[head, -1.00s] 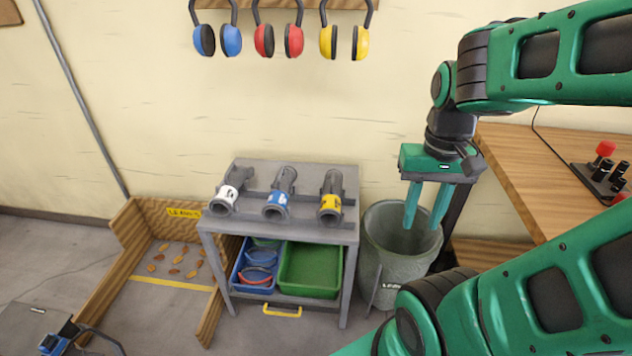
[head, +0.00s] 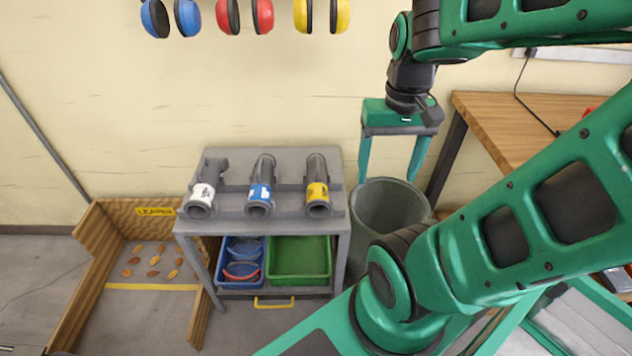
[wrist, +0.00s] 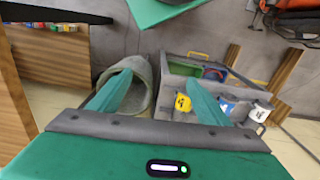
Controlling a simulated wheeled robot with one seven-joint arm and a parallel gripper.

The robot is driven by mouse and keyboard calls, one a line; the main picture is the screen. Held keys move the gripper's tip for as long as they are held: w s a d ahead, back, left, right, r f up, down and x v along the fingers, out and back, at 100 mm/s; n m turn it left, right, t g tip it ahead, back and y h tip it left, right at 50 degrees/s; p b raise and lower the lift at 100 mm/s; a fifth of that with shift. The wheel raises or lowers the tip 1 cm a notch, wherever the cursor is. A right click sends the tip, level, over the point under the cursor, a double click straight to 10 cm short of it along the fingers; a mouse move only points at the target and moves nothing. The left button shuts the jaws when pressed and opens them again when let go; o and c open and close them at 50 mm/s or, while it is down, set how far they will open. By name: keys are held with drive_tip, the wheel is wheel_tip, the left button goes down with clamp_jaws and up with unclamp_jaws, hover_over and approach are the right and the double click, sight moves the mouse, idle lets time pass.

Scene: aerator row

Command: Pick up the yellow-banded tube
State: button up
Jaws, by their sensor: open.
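The yellow-banded tube (head: 317,188) is a dark grey tube lying on the grey cart's top (head: 330,220), rightmost of three tubes there. The blue-banded tube (head: 261,188) lies in the middle and the white-banded tube (head: 203,190) at the left. My gripper (head: 389,182) is open and empty, fingers pointing down, to the right of the yellow-banded tube and above the grey bin. In the wrist view the yellow band (wrist: 183,102) shows between my gripper's fingers (wrist: 158,93), farther off, with the blue and white bands to its right.
A grey bin (head: 408,208) stands right of the cart. A wooden bench (head: 500,112) is at the far right. Ear muffs (head: 245,14) hang on the wall above. Green (head: 300,278) and blue (head: 225,250) trays sit on the lower shelf. A wooden pen (head: 85,238) stands left.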

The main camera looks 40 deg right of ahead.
drive_tip(key=w+d+f, duration=0.2)
drive_tip(key=w, duration=0.7)
drive_tip(key=t+y, duration=0.1)
drive_tip(key=y, duration=0.1)
approach(318, 178)
drive_tip(key=w+d+f, duration=0.1)
drive_tip(key=f, duration=0.4)
drive_tip(key=w+f, duration=0.1)
drive_tip(key=shift+a+f, duration=0.3)
drive_tip(key=shift+w+a+f, duration=0.1)
drive_tip(key=shift+f, duration=0.9)
drive_tip(key=shift+w+a+f, duration=0.1)
drive_tip(key=shift+f, duration=0.85)
drive_tip(key=shift+w+a+f, duration=0.1)
drive_tip(key=shift+w+f, duration=0.05)
drive_tip(key=shift+f, duration=0.85)
drive_tip(key=c, duration=1.3)
drive_tip(key=shift+r, duration=0.15)
